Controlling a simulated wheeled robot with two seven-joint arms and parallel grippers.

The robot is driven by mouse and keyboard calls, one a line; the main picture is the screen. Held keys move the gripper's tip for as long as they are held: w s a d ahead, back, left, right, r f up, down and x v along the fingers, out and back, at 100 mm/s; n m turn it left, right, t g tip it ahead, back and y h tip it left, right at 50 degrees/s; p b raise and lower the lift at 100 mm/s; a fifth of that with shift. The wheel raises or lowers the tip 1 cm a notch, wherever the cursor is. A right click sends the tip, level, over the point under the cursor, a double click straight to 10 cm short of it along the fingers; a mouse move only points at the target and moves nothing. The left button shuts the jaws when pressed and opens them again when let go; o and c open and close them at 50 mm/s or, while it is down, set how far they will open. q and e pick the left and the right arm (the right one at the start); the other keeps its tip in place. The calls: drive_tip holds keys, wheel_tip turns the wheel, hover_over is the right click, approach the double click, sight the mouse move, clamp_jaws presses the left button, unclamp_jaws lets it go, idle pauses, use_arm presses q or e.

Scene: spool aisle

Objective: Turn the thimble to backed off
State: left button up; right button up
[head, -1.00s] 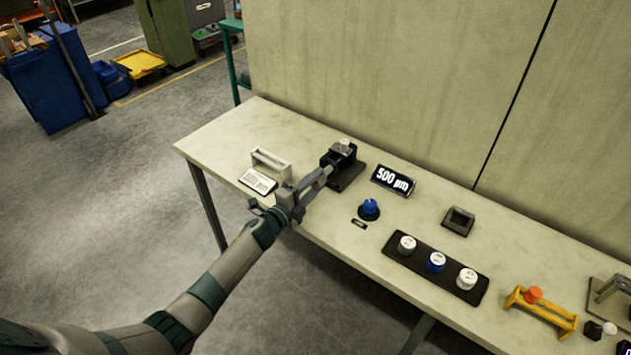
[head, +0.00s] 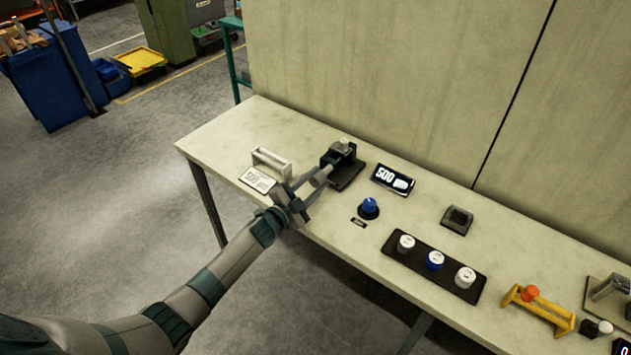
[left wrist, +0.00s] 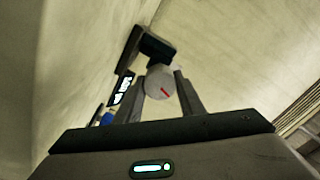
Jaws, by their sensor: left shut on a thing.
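The thimble (head: 320,177) is a light grey cylinder at the front of a dark micrometer stand (head: 347,177) near the table's left end. In the left wrist view the thimble's round end face (left wrist: 156,78) bears a red line pointing to the lower right. My left gripper (head: 317,181) is shut on the thimble, one finger on each side of it, as the left wrist view also shows. A display (head: 392,180) to the right of the stand reads 500, its unit blurred. My right gripper is out of view.
A white holder (head: 271,161) and a small label plate (head: 257,180) lie left of the gripper. To the right are a blue knob (head: 368,208), a dark tray (head: 415,258) of capped pieces, a dark block (head: 457,220) and a yellow stand (head: 540,311). A wall stands behind.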

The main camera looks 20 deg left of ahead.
use_arm(q)
drive_tip(key=o, duration=1)
drive_tip(key=shift+o, duration=0.2)
drive_tip(key=shift+s, duration=0.1)
drive_tip(key=shift+s+a+f, duration=0.1)
drive_tip(key=shift+s+a, duration=0.1)
drive_tip(key=shift+s, duration=0.15)
drive_tip(key=b+v, duration=0.4)
drive_tip(key=v, duration=1.2)
drive_tip(key=shift+s, duration=0.25)
